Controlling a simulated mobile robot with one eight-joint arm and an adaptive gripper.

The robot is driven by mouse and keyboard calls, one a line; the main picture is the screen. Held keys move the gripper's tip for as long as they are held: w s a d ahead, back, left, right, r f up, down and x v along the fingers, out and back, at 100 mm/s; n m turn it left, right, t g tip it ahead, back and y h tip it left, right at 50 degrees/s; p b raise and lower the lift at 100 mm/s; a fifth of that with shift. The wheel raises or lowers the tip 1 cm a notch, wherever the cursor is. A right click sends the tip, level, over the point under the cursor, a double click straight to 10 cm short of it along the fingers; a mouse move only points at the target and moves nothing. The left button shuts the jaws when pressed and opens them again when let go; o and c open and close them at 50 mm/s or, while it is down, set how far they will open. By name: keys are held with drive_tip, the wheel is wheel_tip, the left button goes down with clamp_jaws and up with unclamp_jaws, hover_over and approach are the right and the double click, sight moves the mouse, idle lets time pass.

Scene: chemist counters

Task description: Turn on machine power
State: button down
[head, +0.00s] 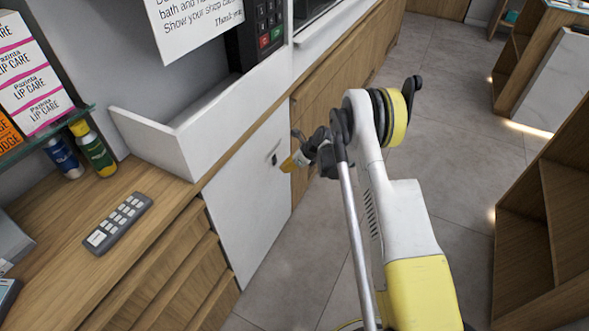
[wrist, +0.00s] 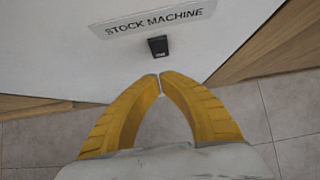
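A white stock machine panel (head: 245,200) is set into the front of the wooden counter. It carries a small black power switch (head: 275,160), which also shows in the wrist view (wrist: 158,45) just below a label reading "STOCK MACHINE" (wrist: 155,19). My gripper (head: 285,165) is in front of the panel, to the right of the switch in the head view. In the wrist view its yellow fingers (wrist: 159,78) meet at the tips with nothing between them. The tips appear just below the switch, with a visible gap in the picture. Whether the switch is on cannot be told.
A white open-topped bin (head: 185,140) sits above the panel, with a keypad (head: 265,25) behind it. A grey remote-like keypad (head: 118,222) and bottles (head: 95,150) rest on the counter at left. Wooden shelves (head: 545,220) stand at right. Floor between is clear.

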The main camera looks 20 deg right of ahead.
sight(275, 164)
drive_tip(key=shift+w+a+b, duration=0.3)
drive_tip(key=shift+w+a, duration=0.4)
drive_tip(key=shift+a, duration=0.05)
drive_tip(key=shift+w+a+f, duration=0.3)
drive_tip(key=shift+w+a, duration=0.05)
drive_tip(key=shift+r, duration=0.15)
drive_tip(key=shift+r, duration=0.7)
